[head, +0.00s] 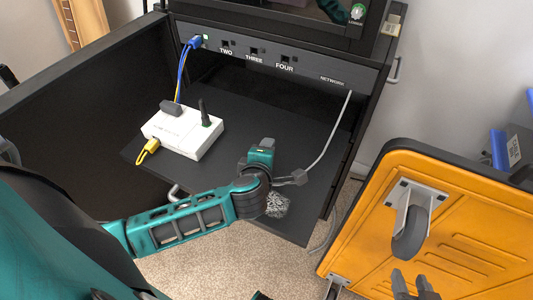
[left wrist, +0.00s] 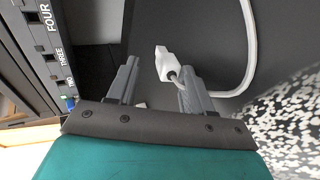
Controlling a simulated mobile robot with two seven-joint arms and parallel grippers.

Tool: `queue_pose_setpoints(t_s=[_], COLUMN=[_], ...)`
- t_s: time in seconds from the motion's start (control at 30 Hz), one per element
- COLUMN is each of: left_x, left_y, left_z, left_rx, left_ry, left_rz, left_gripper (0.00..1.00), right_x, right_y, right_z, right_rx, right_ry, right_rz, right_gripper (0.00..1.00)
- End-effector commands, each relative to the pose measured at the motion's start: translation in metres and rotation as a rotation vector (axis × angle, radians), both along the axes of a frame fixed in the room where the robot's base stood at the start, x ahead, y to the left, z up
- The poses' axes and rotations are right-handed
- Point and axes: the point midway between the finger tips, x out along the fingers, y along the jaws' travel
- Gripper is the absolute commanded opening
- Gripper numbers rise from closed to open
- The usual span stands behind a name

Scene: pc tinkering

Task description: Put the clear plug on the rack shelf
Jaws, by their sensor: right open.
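The clear plug (left wrist: 163,62) shows whitish in the left wrist view, on the end of a pale cable (head: 328,140) that runs from the NETWORK end of the rack panel. My left gripper (left wrist: 160,70) is open, with the plug in or just beyond the gap between its fingers, nearer the right one. I cannot tell whether they touch. In the head view the left gripper (head: 290,178) is over the right part of the dark rack shelf (head: 240,120), and the plug is hard to make out there. My right gripper (head: 415,284) is open and empty at the bottom right.
A white router box (head: 183,133) with blue and yellow cables stands on the shelf's left part. The port panel (head: 270,55) is above the shelf. A black-and-white speckled patch (head: 277,206) lies near the shelf's front edge. An orange wheeled cart (head: 440,225) is at the right.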

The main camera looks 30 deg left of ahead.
Motion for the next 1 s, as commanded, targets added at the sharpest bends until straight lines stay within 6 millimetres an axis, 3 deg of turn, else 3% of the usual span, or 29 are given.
queue_pose_setpoints(t_s=[0.5,1.0], left_x=[-0.0099,-0.0073], left_y=[-0.0035,-0.0025], left_z=[0.0052,0.0000], left_rx=[0.000,0.000], left_ry=[0.000,0.000], left_rz=[-0.001,0.000], left_gripper=[0.52,0.52], right_x=[-0.0002,0.0000], right_y=[0.0008,0.0004], right_z=[-0.0007,-0.0003], right_rx=[0.001,0.001], right_ry=[0.002,0.001], right_rz=[0.000,0.000], right_gripper=[0.43,0.43])
